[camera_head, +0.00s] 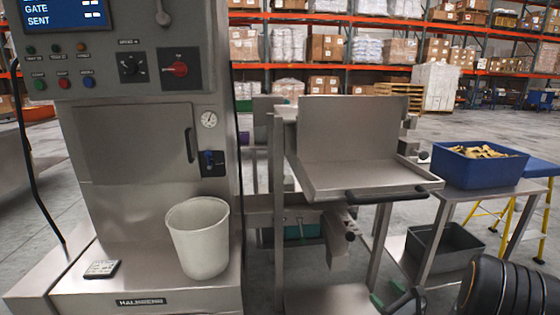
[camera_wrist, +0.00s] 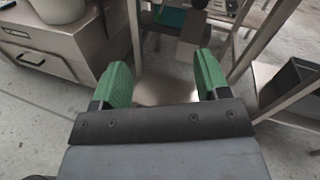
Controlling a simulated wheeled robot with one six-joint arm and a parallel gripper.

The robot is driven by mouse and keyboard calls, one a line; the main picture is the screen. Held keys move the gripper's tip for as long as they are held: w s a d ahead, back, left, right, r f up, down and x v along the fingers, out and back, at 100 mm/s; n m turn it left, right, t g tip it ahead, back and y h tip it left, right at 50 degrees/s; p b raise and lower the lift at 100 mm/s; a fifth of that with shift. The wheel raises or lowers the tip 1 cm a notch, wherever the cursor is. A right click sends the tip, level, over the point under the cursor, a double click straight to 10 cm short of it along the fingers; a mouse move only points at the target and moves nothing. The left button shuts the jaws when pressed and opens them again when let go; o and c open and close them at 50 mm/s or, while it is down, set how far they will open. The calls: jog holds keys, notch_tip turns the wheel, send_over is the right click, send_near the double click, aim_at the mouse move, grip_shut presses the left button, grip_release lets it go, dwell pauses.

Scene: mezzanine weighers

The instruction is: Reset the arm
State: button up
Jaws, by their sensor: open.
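My gripper (camera_wrist: 163,76) shows in the wrist view with its two green fingers spread wide apart. Nothing is between them; bare floor and machine legs show beyond. In the head view my gripper (camera_head: 388,296) is low at the bottom, right of centre, in front of the steel tray stand, with its green tips partly visible. My dark arm fills the bottom right corner of that view.
A white bucket (camera_head: 199,238) and a small grey device (camera_head: 101,269) sit on the machine's base ledge. A steel tray (camera_head: 350,178) with a black handle stands behind my gripper. A blue bin (camera_head: 478,170) of yellowish pieces is on the right table, above a grey bin (camera_head: 447,250).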

jog(key=s+a+r+n+g+y+p, duration=0.2)
jog(key=s+a+r+n+g+p, duration=0.35)
jog(key=a+r+n+p, duration=0.3)
jog(key=s+a+r+n+g+y+p, duration=0.2)
jog(key=s+a+r+n+g+p, duration=0.25)
jog(key=a+r+n+g, duration=0.4)
jog(key=s+d+r+n+h+p, duration=0.1)
jog(key=s+r+n+h+p, duration=0.1)
jog(key=r, duration=0.4)
jog(key=s+d+r+n+t+h+p, duration=0.1)
jog(key=s+r+n+h+p, duration=0.2)
jog(key=r+n+h+p, duration=0.2)
jog(key=s+d+r+n+h+p, duration=0.1)
jog(key=s+r+n+h+p, duration=0.2)
jog(key=r, duration=0.5)
jog(key=n+h+p, duration=0.1)
jog(key=p, duration=0.1)
jog(key=shift+r+n+p, duration=0.3)
jog(key=shift+p, duration=0.1)
jog(key=shift+s, duration=0.1)
